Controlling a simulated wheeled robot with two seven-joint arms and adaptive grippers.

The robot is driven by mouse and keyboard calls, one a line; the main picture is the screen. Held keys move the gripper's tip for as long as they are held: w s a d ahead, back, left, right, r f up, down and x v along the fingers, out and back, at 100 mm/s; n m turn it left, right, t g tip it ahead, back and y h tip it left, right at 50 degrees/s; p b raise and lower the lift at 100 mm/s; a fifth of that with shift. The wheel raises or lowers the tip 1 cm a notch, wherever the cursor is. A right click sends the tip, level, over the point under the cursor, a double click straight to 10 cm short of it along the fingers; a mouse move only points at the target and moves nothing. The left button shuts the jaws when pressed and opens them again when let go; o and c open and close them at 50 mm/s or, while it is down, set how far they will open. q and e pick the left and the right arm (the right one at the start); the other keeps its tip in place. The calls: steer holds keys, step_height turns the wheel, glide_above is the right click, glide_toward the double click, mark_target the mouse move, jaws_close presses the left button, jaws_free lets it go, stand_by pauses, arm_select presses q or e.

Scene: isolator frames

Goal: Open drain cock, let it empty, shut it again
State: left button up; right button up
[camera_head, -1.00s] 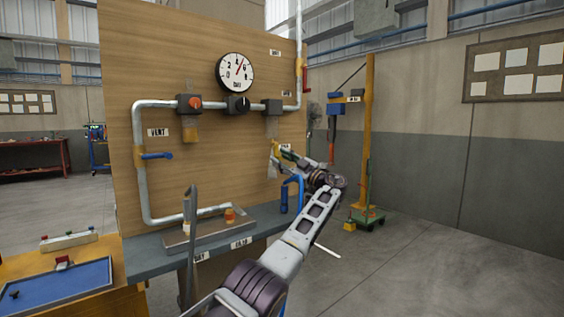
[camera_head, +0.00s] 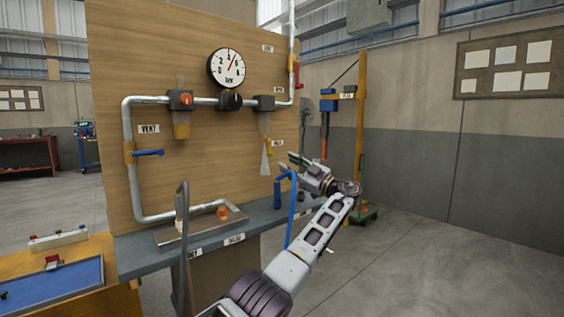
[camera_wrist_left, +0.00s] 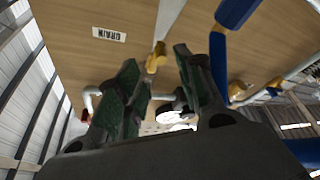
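The yellow drain cock (camera_head: 268,142) sits below the clear right-hand bowl (camera_head: 264,122) on the wooden panel. A pale cone (camera_head: 266,160) widens downward beneath it. In the left wrist view, the cock (camera_wrist_left: 156,58) shows near the upside-down DRAIN label (camera_wrist_left: 109,34), with the pale cone (camera_wrist_left: 170,16) coming from it. My left gripper (camera_head: 288,163) is to the right of the cock, apart from it in the head view. In the wrist view its dark green fingers (camera_wrist_left: 157,62) are spread and hold nothing. My right gripper is not in view.
A gauge (camera_head: 227,68), pipes and a blue-handled vent cock (camera_head: 149,153) are on the panel. Open floor lies to the right.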

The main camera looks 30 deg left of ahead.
arm_select(q)
steer(key=shift+v, duration=2.35)
steer(key=shift+d, duration=0.1)
